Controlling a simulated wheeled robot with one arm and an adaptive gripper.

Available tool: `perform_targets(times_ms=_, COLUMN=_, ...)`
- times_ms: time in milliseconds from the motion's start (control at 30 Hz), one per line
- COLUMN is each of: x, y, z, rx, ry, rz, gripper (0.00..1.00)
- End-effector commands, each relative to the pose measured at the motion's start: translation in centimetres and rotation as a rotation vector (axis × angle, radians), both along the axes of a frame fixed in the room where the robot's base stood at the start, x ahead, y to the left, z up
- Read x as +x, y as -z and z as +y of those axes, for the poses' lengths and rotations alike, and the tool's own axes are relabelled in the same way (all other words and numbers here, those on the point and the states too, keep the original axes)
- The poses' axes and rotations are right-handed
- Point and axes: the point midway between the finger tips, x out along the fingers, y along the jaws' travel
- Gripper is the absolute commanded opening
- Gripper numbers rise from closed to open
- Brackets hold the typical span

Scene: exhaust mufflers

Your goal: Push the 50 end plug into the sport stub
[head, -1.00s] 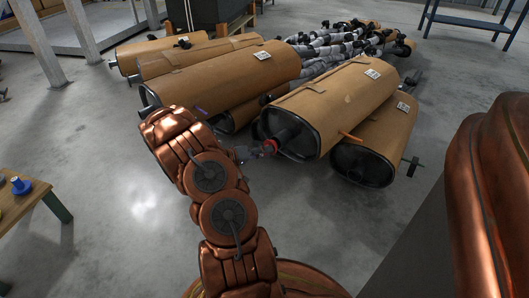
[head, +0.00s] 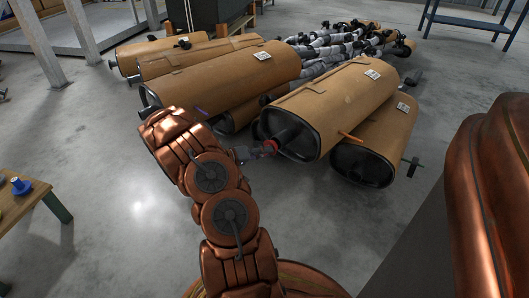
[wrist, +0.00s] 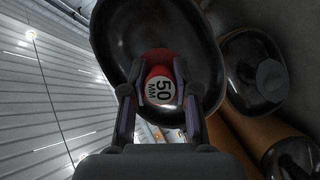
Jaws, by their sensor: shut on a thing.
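The red 50 end plug (head: 271,146) is at the open end of a dark stub pipe (head: 285,134) on the end face of the upper front muffler (head: 335,105). In the wrist view the plug (wrist: 160,89) shows its white "50 MM" label, in front of the dark muffler end (wrist: 112,50). My gripper (wrist: 158,95) is shut on the plug, one finger on each side. In the head view my gripper (head: 258,152) is small, left of the plug. How deep the plug sits in the stub is hidden.
Another muffler (head: 375,145) lies below right, and more tan mufflers (head: 220,75) are stacked behind on the left. Grey-wrapped pipes (head: 330,45) lie at the back. A wooden table with a blue object (head: 20,186) stands at left. The floor in front is clear.

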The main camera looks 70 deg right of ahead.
Motion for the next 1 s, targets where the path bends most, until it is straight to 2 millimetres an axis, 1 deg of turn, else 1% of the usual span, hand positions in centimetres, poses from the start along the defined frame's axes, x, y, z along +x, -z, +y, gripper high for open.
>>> perform_targets(times_ms=333, x=-0.1, y=0.0, z=-0.2, rx=0.0, ry=0.0, rz=0.0, gripper=0.0)
perform_targets(times_ms=1000, x=-0.6, y=0.0, z=-1.4, rx=0.0, ry=0.0, rz=0.0, gripper=0.0)
